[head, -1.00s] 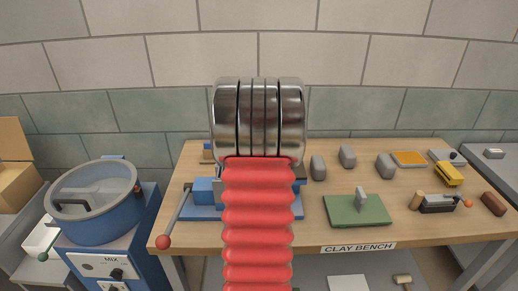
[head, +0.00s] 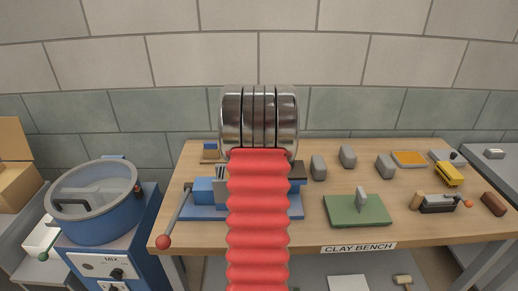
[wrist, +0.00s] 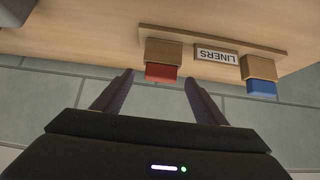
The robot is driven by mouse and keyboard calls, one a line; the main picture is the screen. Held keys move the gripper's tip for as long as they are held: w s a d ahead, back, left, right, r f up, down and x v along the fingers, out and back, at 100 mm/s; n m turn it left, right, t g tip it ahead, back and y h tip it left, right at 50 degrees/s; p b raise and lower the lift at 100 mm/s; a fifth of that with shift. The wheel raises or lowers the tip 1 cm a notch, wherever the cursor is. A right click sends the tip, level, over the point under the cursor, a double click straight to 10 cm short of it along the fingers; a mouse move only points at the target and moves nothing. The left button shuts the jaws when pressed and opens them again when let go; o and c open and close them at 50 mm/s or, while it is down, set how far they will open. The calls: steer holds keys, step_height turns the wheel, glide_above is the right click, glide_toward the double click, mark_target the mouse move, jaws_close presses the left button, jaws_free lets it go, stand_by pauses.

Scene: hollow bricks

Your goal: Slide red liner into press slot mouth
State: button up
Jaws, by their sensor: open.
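The red liner (wrist: 160,72) sits in a wooden block (wrist: 164,52) on the liner rack, straight ahead of my gripper in the wrist view. My gripper (wrist: 158,80) is open and empty, its fingertips just to either side of the liner's red end. I cannot tell whether the tips overlap it in depth. In the head view my arm hides the gripper and the red liner. The blue press (head: 203,191) stands on the bench, partly behind my arm. Its slot mouth cannot be made out.
A blue liner (wrist: 262,88) sits in its own block beside the LINERS label (wrist: 216,55). The press lever ends in a red ball (head: 163,242) at front left. A green board (head: 357,210) and grey lumps (head: 348,156) lie right. A blue mixer (head: 97,205) stands left.

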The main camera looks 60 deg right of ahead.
steer(key=shift+x, duration=1.4)
steer(key=shift+a, duration=0.1)
steer(key=shift+c, duration=0.6)
steer(key=c, duration=1.1)
